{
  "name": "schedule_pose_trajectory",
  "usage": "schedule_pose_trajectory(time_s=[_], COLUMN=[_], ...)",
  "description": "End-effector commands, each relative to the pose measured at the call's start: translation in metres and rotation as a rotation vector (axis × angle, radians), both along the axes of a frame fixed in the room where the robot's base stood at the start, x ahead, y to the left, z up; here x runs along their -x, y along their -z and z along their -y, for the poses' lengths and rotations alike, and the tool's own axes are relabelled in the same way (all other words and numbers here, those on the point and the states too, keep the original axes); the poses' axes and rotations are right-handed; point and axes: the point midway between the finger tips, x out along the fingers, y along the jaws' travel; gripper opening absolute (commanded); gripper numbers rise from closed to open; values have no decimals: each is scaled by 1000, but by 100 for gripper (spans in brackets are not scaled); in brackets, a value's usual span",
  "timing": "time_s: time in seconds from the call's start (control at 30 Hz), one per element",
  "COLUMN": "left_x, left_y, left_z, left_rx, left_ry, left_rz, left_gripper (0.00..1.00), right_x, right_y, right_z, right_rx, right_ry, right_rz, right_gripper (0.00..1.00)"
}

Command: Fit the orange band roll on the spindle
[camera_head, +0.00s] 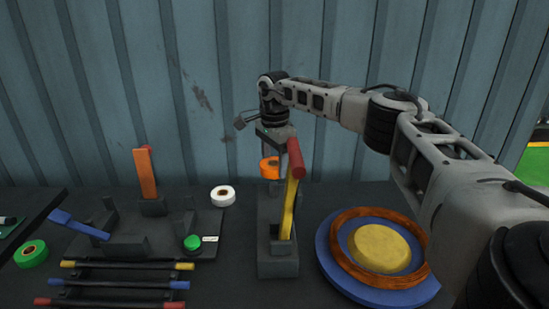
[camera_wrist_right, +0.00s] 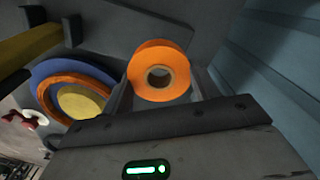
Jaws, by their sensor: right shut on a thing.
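The orange band roll (camera_head: 269,168) is held by my right gripper (camera_head: 271,153), behind the yellow lever and above the table. In the right wrist view the roll (camera_wrist_right: 143,70) sits between the fingers of the gripper (camera_wrist_right: 161,90), its dark-lined hole facing the camera. The right gripper is shut on it. I cannot tell which part is the spindle; no bare spindle stands out, and the yellow lever and my arm hide some of the area around the roll. My left gripper is not in view.
A yellow lever (camera_head: 287,210) with a red grip stands on a dark base (camera_head: 278,268) close to the roll. A blue drum (camera_head: 330,262) with an orange ring lies at right. A white roll (camera_head: 222,195), green roll (camera_head: 31,254) and green button (camera_head: 192,242) are at left.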

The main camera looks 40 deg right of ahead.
Motion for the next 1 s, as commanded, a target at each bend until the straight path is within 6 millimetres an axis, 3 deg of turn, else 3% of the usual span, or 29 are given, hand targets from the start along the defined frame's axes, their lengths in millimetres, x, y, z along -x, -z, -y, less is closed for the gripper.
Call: schedule_pose_trajectory(time_s=[0.2,1.0], left_x=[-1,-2], left_y=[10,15], left_z=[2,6], left_rx=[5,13], left_ry=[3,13], left_rz=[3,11], left_gripper=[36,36], right_x=[0,0], right_y=[14,53], right_z=[0,0], right_rx=[-1,-1], right_ry=[0,0], right_rz=[1,0], right_gripper=[36,36])
